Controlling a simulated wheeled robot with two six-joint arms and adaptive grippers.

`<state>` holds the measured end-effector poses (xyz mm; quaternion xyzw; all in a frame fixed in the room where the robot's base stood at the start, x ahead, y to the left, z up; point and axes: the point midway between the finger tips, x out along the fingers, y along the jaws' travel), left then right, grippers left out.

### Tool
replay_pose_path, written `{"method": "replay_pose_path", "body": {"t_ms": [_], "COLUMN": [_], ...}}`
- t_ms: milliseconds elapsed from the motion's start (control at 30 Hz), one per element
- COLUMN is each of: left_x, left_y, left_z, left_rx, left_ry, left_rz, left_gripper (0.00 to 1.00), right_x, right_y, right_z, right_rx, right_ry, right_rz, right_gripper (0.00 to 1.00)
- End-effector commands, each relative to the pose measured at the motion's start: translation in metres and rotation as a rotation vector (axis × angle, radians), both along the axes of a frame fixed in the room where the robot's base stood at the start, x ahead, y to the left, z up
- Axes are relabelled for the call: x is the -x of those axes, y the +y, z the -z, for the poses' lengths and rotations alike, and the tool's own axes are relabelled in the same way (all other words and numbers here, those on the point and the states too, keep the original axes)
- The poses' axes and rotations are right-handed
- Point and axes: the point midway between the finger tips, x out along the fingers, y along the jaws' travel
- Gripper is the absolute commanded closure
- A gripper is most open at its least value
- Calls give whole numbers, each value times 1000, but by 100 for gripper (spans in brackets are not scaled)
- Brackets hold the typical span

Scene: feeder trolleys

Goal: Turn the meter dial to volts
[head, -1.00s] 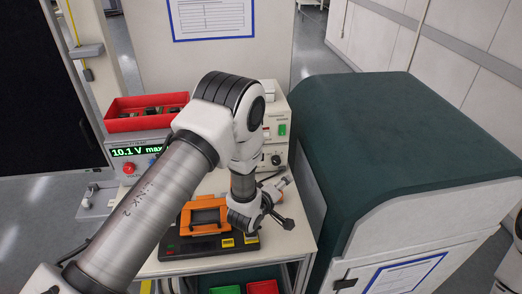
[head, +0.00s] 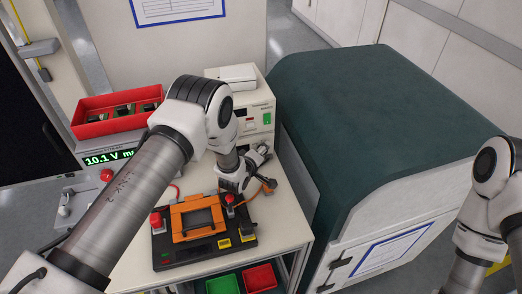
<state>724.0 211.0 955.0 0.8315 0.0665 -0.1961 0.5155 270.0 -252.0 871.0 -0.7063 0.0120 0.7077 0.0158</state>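No dial marked with volts can be made out. A beige instrument (head: 253,115) with a green switch stands at the back of the white table; its lower front is hidden by my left arm. An orange frame with a black handle (head: 193,217) sits on a black base (head: 180,257) with red knobs at its sides. My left gripper (head: 262,173) is over the table, between the instrument and the black base. A small orange piece shows at its fingers; whether it is held is unclear. My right arm is at the right edge, its gripper out of view.
A red tray (head: 88,132) with dark parts sits on a unit whose green display (head: 108,158) reads 10.1 V. Green (head: 223,284) and red (head: 259,278) bins are under the table front. A large green-topped cabinet (head: 370,120) closely borders the table's right side.

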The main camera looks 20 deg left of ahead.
Motion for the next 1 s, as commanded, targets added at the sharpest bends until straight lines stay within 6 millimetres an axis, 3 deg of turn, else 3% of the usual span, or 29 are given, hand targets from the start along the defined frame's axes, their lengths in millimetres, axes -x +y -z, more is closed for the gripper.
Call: {"method": "replay_pose_path", "body": {"t_ms": [200, 267, 367, 400, 1000], "left_x": [-1, -1, -1, -1, -3], "left_y": [0, 0, 0, 0, -1], "left_z": [1, 1, 1, 1, -1], "left_rx": [0, 0, 0, 0, -112], "left_ry": [1, 1, 1, 0, 71], "left_rz": [0, 0, 0, 1, -1], "left_gripper": [40, 58, 93, 100, 100], "right_x": [0, 0, 0, 0, 0], "right_y": [0, 0, 0, 0, 0], "right_z": [0, 0, 0, 0, 9], "right_rx": [0, 0, 0, 0, 0], "right_ry": [0, 0, 0, 0, 0], "right_rz": [0, 0, 0, 0, 0], "right_gripper": [40, 40, 40, 40, 40]}}
